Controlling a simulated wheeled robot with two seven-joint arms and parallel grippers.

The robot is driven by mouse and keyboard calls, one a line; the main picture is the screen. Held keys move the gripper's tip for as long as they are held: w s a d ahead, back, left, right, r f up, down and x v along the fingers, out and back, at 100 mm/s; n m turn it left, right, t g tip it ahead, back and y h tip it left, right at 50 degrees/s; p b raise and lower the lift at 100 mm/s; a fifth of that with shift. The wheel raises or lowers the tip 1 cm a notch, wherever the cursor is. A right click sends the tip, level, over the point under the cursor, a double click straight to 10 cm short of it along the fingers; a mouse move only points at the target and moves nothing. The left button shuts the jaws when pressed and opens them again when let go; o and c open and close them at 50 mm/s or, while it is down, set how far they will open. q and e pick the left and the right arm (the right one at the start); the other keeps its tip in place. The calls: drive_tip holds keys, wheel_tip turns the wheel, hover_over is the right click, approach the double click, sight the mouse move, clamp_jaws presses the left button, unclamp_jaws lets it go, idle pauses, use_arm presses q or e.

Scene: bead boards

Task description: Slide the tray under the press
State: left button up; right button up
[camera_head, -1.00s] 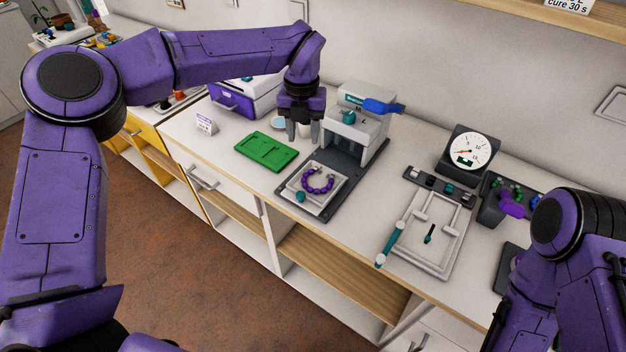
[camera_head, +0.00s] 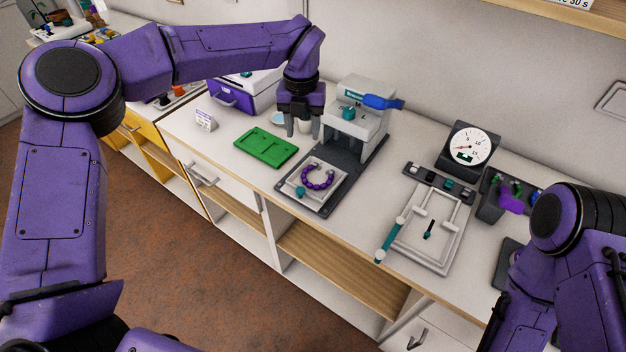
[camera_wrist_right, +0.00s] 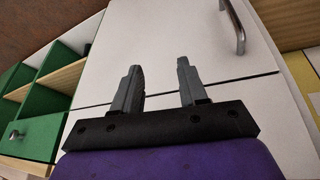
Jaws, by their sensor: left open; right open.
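The white tray (camera_head: 299,191) lies on the front part of the dark press base, with a ring of purple beads (camera_head: 318,179) in it and a teal knob at its front corner. The press (camera_head: 357,122), grey with a blue handle (camera_head: 381,102), stands at the back of the same base (camera_head: 327,202). The tray is in front of the press head, not beneath it. My left gripper (camera_head: 303,130) is open and empty, pointing down, behind the tray and left of the press. My right gripper (camera_wrist_right: 158,88) is open and empty in the right wrist view, facing cabinet fronts.
A green board (camera_head: 265,148) lies left of the press base. A purple-drawer box (camera_head: 240,95) and a small sign (camera_head: 205,120) stand farther left. A white frame with a teal handle (camera_head: 390,240) and a dial gauge (camera_head: 468,146) are to the right. A cup is by my left gripper.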

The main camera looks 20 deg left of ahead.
use_arm(q)
drive_tip(key=a+r+b, duration=0.2)
drive_tip(key=a+b, duration=0.1)
drive_tip(key=a, duration=0.1)
drive_tip(key=m+t+h+b, duration=0.2)
drive_tip(key=m+h+b, duration=0.15)
drive_tip(key=m, duration=1.05)
approach(300, 189)
drive_tip(key=shift+h, duration=0.35)
drive_tip(key=x, duration=0.5)
drive_tip(key=p+x, duration=0.1)
drive_tip(key=x, duration=0.2)
drive_tip(key=shift+s+a+f, duration=0.1)
drive_tip(key=shift+a+f, duration=0.1)
drive_tip(key=shift+a, duration=0.1)
clamp_jaws()
